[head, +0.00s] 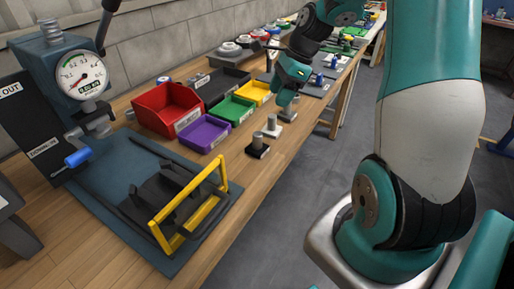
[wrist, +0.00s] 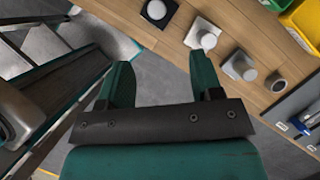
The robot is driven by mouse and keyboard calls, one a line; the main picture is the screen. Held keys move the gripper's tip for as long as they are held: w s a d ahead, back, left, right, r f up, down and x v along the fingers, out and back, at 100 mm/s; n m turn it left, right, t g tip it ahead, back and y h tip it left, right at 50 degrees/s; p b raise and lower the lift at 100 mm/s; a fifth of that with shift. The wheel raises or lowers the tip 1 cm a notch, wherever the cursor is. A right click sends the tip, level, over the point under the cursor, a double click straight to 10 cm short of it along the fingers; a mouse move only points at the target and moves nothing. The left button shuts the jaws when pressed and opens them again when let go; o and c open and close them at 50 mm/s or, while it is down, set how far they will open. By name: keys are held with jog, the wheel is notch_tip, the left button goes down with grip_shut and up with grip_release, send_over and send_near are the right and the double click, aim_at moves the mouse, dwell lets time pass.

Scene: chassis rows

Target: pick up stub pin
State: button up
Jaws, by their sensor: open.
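Several short grey pins stand upright in small square bases near the table edge. In the head view one pin (head: 257,139) is in a black base, one (head: 271,121) in a white base, and a third base is partly hidden near my gripper. The wrist view shows the black-base pin (wrist: 156,10), the white-base pin (wrist: 208,40), a pin in a grey base (wrist: 248,73) and a small dark round piece (wrist: 278,83). I cannot tell which is the stub pin. My gripper (wrist: 159,62) is open and empty, its fingers apart from the pins and over the floor side.
Red (head: 165,107), purple (head: 204,134), green (head: 232,110) and yellow (head: 256,92) bins stand behind the pins. A yellow-handled black fixture (head: 190,210) sits on a blue mat at the front. A gauge press (head: 82,75) stands at left. Open floor lies right of the table.

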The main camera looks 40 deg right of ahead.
aim_at(258, 134)
jog(key=x, duration=1)
jog(key=shift+a+f, duration=0.3)
jog(key=shift+a, duration=0.05)
jog(key=shift+a+x, duration=0.1)
jog(key=shift+x, duration=1.2)
jog(key=shift+a+x, duration=0.15)
jog(key=shift+x, duration=1.15)
jog(key=shift+r, duration=0.1)
grip_shut()
